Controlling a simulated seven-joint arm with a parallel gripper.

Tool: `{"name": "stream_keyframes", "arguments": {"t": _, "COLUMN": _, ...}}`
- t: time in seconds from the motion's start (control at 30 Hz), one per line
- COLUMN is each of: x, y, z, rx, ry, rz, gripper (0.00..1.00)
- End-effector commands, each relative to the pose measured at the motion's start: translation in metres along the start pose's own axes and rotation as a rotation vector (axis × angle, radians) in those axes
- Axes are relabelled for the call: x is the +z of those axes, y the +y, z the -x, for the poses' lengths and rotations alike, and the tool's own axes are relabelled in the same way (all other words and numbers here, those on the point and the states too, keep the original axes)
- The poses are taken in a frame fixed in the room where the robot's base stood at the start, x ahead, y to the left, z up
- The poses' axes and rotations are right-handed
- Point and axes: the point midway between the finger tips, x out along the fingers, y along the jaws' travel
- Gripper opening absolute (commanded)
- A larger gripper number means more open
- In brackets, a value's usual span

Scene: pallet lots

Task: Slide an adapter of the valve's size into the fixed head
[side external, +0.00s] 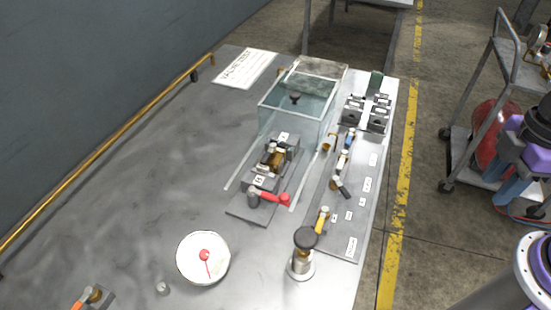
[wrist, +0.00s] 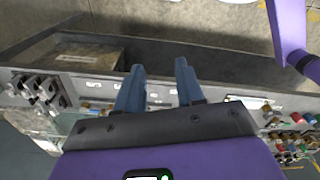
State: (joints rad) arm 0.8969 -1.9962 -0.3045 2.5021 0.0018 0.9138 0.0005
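My gripper (side external: 506,178) hangs at the right, off the table, with its two blue fingers apart. In the wrist view the spread fingers (wrist: 160,68) have nothing between them. A dark block with brass and dark fittings (side external: 272,158) stands mid-table; a red-handled fitting (side external: 270,197) is at its front end. Several small coloured fittings, including a blue one (side external: 350,138) and a yellow one (side external: 321,221), lie in a row on a labelled grey strip (side external: 345,240). An upright post with a black round top (side external: 305,240) stands at the front. Which parts are adapter, valve and head I cannot tell; label sizes are unreadable.
A clear open box (side external: 300,97) stands behind the block. Dark clamp-like blocks (side external: 365,113) stand at the back right. A white bowl with a red spoon (side external: 203,258) is at the front. A trolley (side external: 470,150) stands right of the table. The table's left side is mostly clear.

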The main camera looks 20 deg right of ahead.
Motion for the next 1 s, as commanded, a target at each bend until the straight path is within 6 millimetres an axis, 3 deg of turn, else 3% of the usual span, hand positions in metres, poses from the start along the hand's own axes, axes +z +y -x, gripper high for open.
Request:
{"name": "stream_keyframes", "arguments": {"t": 0.63, "x": 0.0, "y": 0.0, "z": 0.0, "rx": 0.0, "ry": 0.0, "rz": 0.0, "gripper": 0.38}}
{"name": "stream_keyframes", "arguments": {"t": 0.67, "x": 0.0, "y": 0.0, "z": 0.0, "rx": 0.0, "ry": 0.0, "rz": 0.0, "gripper": 0.41}}
{"name": "stream_keyframes", "arguments": {"t": 0.83, "x": -0.009, "y": 0.002, "z": -0.005, "rx": 0.0, "ry": 0.023, "rz": -0.009, "gripper": 0.96}}
{"name": "stream_keyframes", "arguments": {"t": 1.0, "x": -0.044, "y": 0.009, "z": -0.025, "rx": 0.003, "ry": 0.133, "rz": -0.042, "gripper": 1.0}}
